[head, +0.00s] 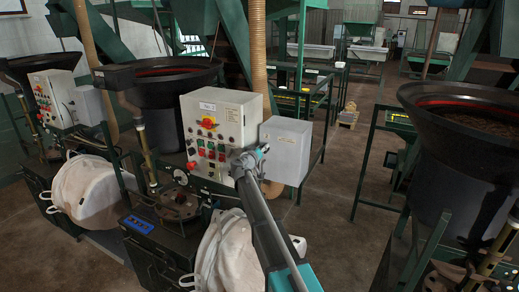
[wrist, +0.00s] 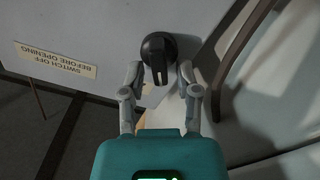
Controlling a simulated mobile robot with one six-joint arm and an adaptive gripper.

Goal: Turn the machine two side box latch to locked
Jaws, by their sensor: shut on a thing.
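The side box (head: 287,150) is a plain light grey box beside the control panel of machine two. In the wrist view its face (wrist: 110,25) carries an upside-down label reading "SWITCH OFF BEFORE OPENING". The side box latch (wrist: 158,48) is a black round knob with a grip bar that points down in the wrist view. My gripper (wrist: 160,74) has one finger on each side of this bar and is shut on it. In the head view my gripper (head: 260,152) is at the side box's left edge, and the latch cannot be made out there.
The control panel (head: 222,122), with a red and yellow switch and several buttons, stands just left of my gripper. A black hopper (head: 165,85) and white bulk bags (head: 225,250) are close by. Open floor (head: 325,215) lies right of the side box.

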